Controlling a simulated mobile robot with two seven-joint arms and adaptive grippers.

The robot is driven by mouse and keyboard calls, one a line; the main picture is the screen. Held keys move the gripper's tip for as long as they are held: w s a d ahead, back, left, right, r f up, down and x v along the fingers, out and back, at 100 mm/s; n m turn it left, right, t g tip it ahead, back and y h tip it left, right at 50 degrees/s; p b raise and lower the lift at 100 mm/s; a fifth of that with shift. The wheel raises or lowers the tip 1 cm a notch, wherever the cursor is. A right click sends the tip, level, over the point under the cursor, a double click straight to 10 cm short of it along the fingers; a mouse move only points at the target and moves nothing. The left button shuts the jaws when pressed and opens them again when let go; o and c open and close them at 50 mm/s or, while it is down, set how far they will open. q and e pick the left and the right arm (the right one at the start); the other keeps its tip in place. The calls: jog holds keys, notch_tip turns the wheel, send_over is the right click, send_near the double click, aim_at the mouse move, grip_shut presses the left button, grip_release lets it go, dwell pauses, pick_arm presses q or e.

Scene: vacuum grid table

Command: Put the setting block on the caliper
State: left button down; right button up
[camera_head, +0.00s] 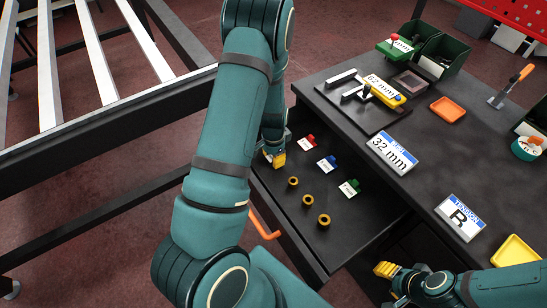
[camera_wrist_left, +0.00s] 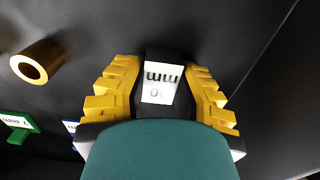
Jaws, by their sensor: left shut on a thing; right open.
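My left gripper (camera_head: 272,158) is down in the open drawer at its left end. The left wrist view shows its yellow fingers (camera_wrist_left: 160,98) shut on a black setting block (camera_wrist_left: 163,55) with a white label, upside down, ending in "0 mm". In the head view this block is hidden by the gripper and arm. The caliper (camera_head: 366,93), with dark jaws and a yellow part labelled "82 mm", lies on a black plate on the tabletop. Red (camera_head: 309,141), blue (camera_head: 329,162) and green (camera_head: 350,187) labelled blocks lie in the drawer. My right gripper (camera_head: 390,272) is open at the lower right.
Three brass rings (camera_head: 307,200) lie in the drawer. A "32 mm" card (camera_head: 391,152) and an "R" card (camera_head: 460,217) are on the tabletop. An orange tray (camera_head: 448,109), yellow tray (camera_head: 515,252) and green bins (camera_head: 443,54) stand around. My left arm covers the drawer's left side.

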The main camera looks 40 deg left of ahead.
pick_arm(q)
notch_tip(320, 180, up, 10)
jog(key=shift+f+p, duration=0.1)
jog(key=shift+p, duration=1.15)
jog(key=shift+r, duration=0.35)
notch_tip(320, 180, up, 7)
jog(key=p, duration=0.5)
jog(key=d+f+n+b, duration=0.1)
jog(key=d+f+b, duration=0.1)
jog(key=d, duration=0.7)
jog(key=d+f+n+b, duration=0.1)
jog(key=d+n+b, duration=0.1)
jog(key=d, duration=0.8)
jog(key=shift+w+d+f+b, duration=0.2)
jog(key=shift+f+b, duration=0.15)
jog(key=shift+b, duration=0.15)
